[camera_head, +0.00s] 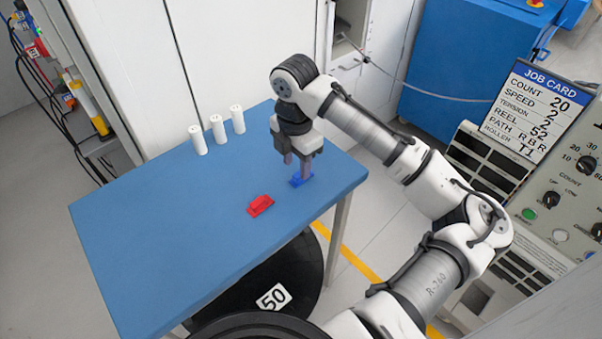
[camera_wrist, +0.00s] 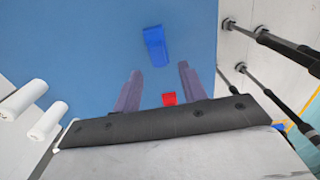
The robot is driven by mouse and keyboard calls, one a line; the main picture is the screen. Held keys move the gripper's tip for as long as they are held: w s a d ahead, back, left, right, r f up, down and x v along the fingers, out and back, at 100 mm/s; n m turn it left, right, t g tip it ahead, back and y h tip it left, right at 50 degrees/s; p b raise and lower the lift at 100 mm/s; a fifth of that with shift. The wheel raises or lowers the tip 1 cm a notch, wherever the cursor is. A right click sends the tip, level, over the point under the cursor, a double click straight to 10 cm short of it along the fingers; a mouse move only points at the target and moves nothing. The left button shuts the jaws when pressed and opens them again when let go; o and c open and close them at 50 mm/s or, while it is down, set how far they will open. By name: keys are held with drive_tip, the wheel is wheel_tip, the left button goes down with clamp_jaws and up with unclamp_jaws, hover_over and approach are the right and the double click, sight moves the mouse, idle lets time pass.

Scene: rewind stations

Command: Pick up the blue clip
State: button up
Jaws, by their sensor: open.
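The blue clip (camera_head: 301,180) lies on the blue table (camera_head: 150,240) near its right end. It also shows in the wrist view (camera_wrist: 155,46), beyond the fingertips and roughly centred between them. My gripper (camera_head: 298,168) points down over the table just above the clip, with its fingers apart and nothing between them. In the wrist view my gripper (camera_wrist: 158,75) shows two spread fingers. Whether the fingertips touch the clip is hard to tell in the head view; in the wrist view they look apart from it.
A red clip (camera_head: 260,205) lies on the table left of the blue clip. Three white rollers (camera_head: 217,128) stand at the table's back edge. A black reel marked 50 (camera_head: 285,285) is below the table. A job card (camera_head: 540,105) and control panel (camera_head: 555,195) are at right.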

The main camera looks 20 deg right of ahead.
sight(297, 175)
drive_tip(key=shift+f, duration=1.75)
clamp_jaws()
drive_tip(key=shift+r, duration=0.15)
